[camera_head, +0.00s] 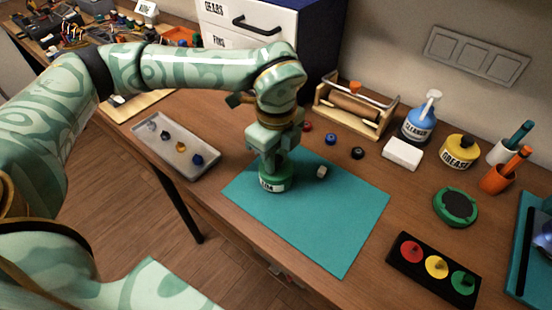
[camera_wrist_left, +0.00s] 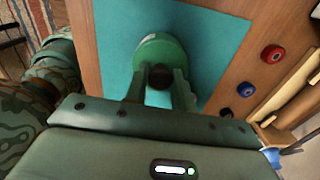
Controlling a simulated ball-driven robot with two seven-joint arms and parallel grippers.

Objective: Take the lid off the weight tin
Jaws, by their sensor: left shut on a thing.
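The weight tin (camera_head: 274,185) is a short green round tin with a white label, standing upright on the teal mat (camera_head: 325,222) near its left corner. My left gripper (camera_head: 271,162) points straight down over it. In the left wrist view the green round lid (camera_wrist_left: 158,48) lies beyond the fingers (camera_wrist_left: 160,78), which are shut on its dark knob (camera_wrist_left: 160,76). The lid appears to sit on the tin; the gripper hides most of its top in the head view. My right gripper is not in view.
A grey tray (camera_head: 176,151) with small knobs stands left. A green round dish (camera_head: 456,206) and a black block (camera_head: 434,268) with coloured discs are right. The mat's front is clear.

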